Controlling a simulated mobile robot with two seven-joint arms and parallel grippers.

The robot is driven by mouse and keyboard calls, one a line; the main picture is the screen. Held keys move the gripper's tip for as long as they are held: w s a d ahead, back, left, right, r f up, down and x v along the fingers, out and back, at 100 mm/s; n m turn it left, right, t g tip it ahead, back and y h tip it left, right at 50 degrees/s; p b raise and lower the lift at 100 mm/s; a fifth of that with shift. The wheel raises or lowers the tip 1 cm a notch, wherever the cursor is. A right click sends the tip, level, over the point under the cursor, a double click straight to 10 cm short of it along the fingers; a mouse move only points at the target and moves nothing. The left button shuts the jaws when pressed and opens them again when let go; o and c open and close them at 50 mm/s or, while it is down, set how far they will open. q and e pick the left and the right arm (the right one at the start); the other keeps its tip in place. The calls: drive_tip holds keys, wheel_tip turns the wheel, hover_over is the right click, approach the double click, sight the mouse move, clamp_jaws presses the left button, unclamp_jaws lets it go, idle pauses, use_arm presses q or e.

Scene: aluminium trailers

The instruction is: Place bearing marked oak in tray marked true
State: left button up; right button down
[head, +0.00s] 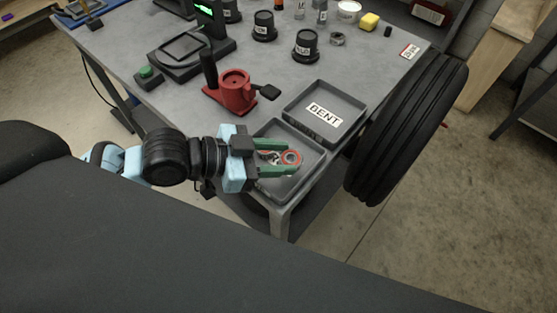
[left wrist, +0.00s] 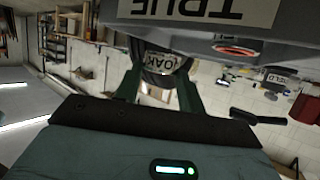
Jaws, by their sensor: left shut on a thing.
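My left gripper (head: 290,157) reaches over the grey tray (head: 312,164) at the near corner of the table. In the left wrist view, its green fingers are shut on a dark round bearing marked OAK (left wrist: 163,63). A tray wall marked TRUE (left wrist: 200,9) shows upside down at the top there, close to the bearing. In the head view the fingers hide much of the held bearing, and whether it touches the tray is unclear. An orange-ringed part (left wrist: 235,50) shows against the tray in the left wrist view. My right gripper is not in view.
A tray marked DENT (head: 324,114) stands just behind. A red fixture (head: 236,90) with a black handle is left of it. A large tyre (head: 408,128) is beside the table's right edge.

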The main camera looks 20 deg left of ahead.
use_arm(q)
drive_tip(key=shift+w, duration=0.2)
drive_tip(key=shift+w+a+f, duration=0.1)
drive_tip(key=shift+w+f, duration=0.1)
drive_tip(key=shift+f, duration=1.55)
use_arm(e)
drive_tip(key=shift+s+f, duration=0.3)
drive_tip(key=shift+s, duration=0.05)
use_arm(q)
drive_tip(key=shift+f+b, duration=0.2)
drive_tip(key=shift+b, duration=0.1)
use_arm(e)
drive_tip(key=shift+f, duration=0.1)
use_arm(q)
drive_tip(key=o, duration=1)
